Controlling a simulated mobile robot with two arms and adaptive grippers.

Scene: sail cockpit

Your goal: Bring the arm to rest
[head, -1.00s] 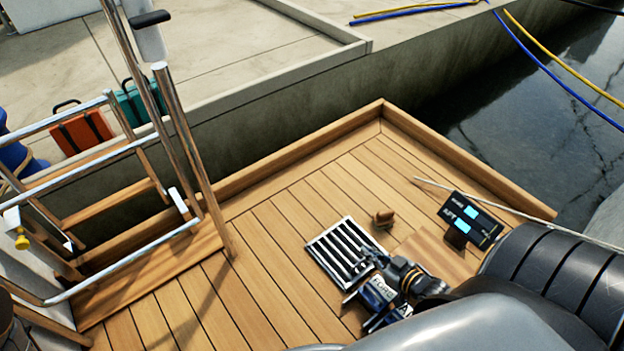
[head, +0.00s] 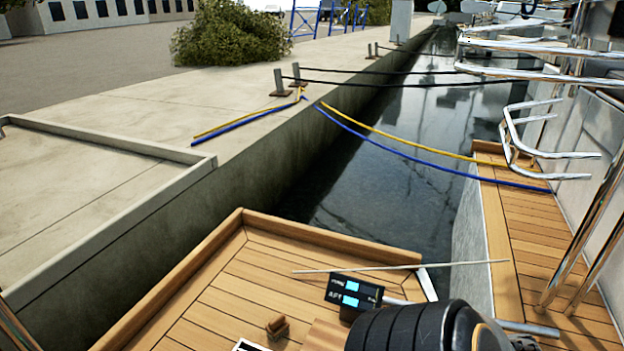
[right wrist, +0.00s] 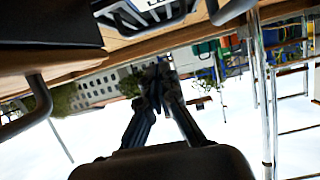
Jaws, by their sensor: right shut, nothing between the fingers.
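My right gripper (right wrist: 158,88) shows in the right wrist view with its dark fingers together and nothing between them. That view is upside down, with buildings and pale sky behind the fingers. The gripper itself is not in the head view; a black ribbed part of my arm fills the bottom right there. My left gripper is in neither current view.
A black display box (head: 353,293) with lit screens and a small brown block (head: 277,326) are on the wooden deck (head: 215,305). A thin rod (head: 400,267) lies across the deck corner. Dark water (head: 385,170) separates quay and boat. Chrome rails (right wrist: 264,90) stand right in the wrist view.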

